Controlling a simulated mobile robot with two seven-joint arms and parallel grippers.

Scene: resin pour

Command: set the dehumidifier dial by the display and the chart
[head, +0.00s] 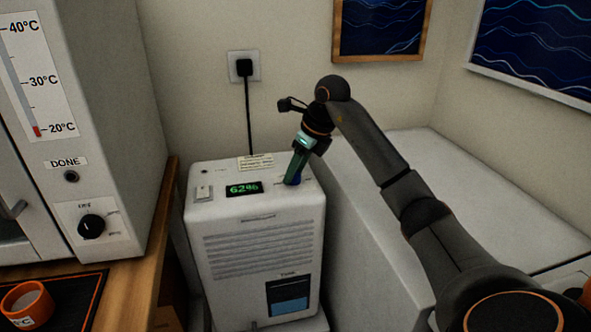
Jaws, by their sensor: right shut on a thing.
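The white dehumidifier (210,225) stands on the floor between the wooden bench and a white box-like surface. Its display (244,189) reads 62% in green. A small paper chart (255,163) lies on its top behind the display; its print is too small to read. My right gripper (293,179) points down at the top right of the dehumidifier and is shut on the dial (293,182), which is mostly hidden by the fingers, so its setting cannot be read. My left gripper is not in view.
A white oven-like cabinet (110,130) with a knob (91,226) stands on the wooden bench (150,270) at left. An orange cup (27,304) sits on a dark mat. A plug (244,67) and cord hang behind the dehumidifier. The white surface (480,200) at right is clear.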

